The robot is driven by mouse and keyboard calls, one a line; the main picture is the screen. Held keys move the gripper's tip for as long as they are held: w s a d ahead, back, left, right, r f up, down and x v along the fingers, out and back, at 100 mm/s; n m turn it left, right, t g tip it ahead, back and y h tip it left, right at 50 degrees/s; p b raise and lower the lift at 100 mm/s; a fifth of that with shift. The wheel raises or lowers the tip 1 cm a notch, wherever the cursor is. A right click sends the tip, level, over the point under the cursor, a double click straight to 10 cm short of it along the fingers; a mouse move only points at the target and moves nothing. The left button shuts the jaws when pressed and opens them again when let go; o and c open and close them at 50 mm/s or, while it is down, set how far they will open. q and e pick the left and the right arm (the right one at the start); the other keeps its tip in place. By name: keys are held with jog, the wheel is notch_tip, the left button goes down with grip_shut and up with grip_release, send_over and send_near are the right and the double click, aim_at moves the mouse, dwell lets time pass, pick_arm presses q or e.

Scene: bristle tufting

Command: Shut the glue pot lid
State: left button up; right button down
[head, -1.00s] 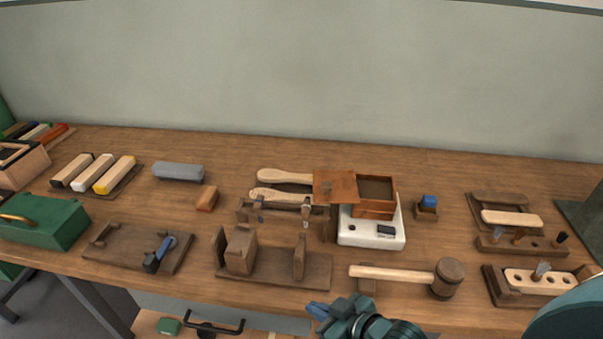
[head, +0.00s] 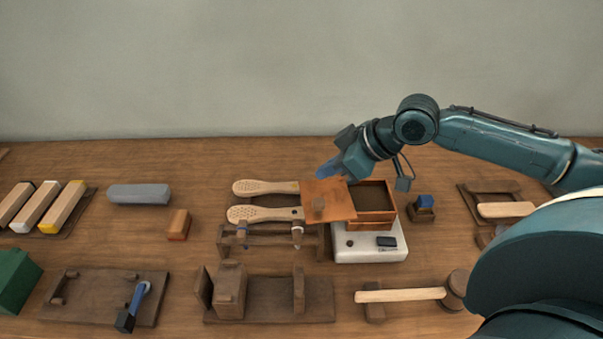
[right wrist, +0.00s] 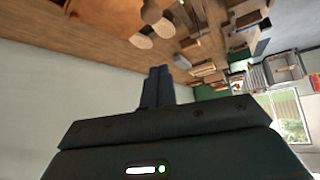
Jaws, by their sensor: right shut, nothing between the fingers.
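The glue pot (head: 372,198) is a reddish-brown square box with a dark inside, standing on a white warmer (head: 370,250). Its lid (head: 325,203) is open, a flat panel swung out to the left of the pot, over the ends of the brush blanks. My right gripper (head: 326,173) is shut and empty, its blue fingers at the far edge of the lid. I cannot tell whether they touch it. In the right wrist view the closed fingers (right wrist: 157,88) show dark, with nothing between them. My left gripper is not in view.
Two perforated wooden brush blanks (head: 262,187) lie left of the lid. A wooden rack (head: 268,240) stands in front of them. A small blue-topped block (head: 424,204) is right of the pot. A mallet (head: 400,295) lies in front. The table behind the pot is clear.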

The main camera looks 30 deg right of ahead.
aim_at(314, 193)
jog(key=shift+w+f, duration=0.1)
jog(key=shift+w, duration=0.2)
jog(key=shift+w+a+f, duration=0.15)
jog(key=shift+a+f, duration=0.05)
jog(key=f, duration=0.2)
jog(key=w+a+f+p, duration=0.1)
jog(key=f, duration=0.1)
jog(key=w+a+f, duration=0.1)
jog(key=f, duration=0.2)
jog(key=shift+p, duration=0.4)
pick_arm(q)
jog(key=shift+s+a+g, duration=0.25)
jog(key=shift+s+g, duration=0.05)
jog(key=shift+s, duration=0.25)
pick_arm(e)
jog(key=shift+s+d+f, duration=0.15)
jog(key=shift+s+d, duration=0.2)
jog(key=shift+s, duration=0.1)
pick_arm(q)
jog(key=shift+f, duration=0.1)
pick_arm(e)
jog(key=shift+w, duration=0.1)
